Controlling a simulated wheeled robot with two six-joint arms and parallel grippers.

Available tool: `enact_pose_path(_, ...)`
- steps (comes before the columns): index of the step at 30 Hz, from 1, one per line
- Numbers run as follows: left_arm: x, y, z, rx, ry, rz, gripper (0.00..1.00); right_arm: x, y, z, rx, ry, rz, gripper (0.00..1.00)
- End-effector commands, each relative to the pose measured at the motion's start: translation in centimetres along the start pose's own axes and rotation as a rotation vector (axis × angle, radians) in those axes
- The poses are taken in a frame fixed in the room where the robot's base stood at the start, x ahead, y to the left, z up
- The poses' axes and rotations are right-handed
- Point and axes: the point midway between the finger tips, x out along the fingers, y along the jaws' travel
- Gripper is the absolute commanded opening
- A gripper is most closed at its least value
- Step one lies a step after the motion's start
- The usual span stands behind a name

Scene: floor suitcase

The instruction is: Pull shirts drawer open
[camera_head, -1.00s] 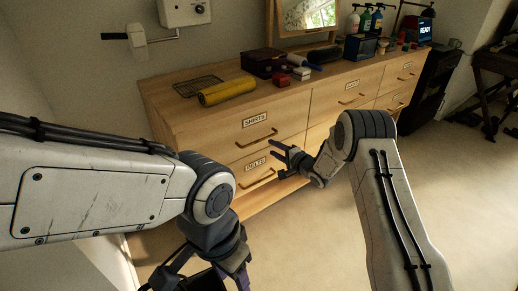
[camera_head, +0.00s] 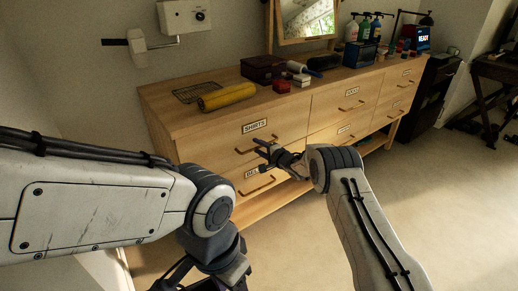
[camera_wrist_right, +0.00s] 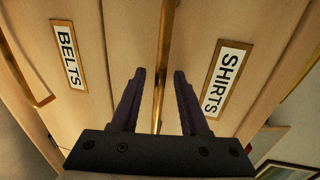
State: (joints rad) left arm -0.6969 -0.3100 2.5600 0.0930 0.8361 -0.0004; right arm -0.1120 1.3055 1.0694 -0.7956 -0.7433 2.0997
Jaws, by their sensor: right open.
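The shirts drawer, with its SHIRTS label (camera_head: 254,126), is the upper left drawer of the wooden dresser and looks shut. Its brass handle (camera_wrist_right: 165,45) runs between my right gripper's fingers in the right wrist view, lined up lengthwise with the gap. My right gripper (camera_head: 259,149) is open at the handle in the head view; whether it touches is unclear. The SHIRTS label (camera_wrist_right: 228,80) is right of the fingers in the wrist view, the BELTS label (camera_wrist_right: 68,55) left. My left gripper is at the bottom of the head view, its fingers cut off or hidden.
The belts drawer handle (camera_head: 257,186) is just below my right gripper. A yellow roll (camera_head: 227,96), a dark red box (camera_head: 263,68) and several bottles stand on the dresser top. The floor (camera_head: 430,215) right of the dresser front is clear.

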Motion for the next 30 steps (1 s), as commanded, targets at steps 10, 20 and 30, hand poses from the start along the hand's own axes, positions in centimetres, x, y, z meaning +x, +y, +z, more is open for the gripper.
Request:
enact_pose_path(10,-0.01,0.0,0.0,0.0,0.0,0.0,0.5,-0.02,0.02,0.0,0.0,0.0,0.0,0.0)
enact_pose_path(20,-0.01,0.0,0.0,0.0,0.0,0.0,0.5,-0.04,0.04,-0.02,0.0,0.0,0.001,0.0)
enact_pose_path(30,-0.01,0.0,0.0,0.0,0.0,0.0,0.5,-0.06,0.06,-0.04,0.0,0.0,0.001,0.0)
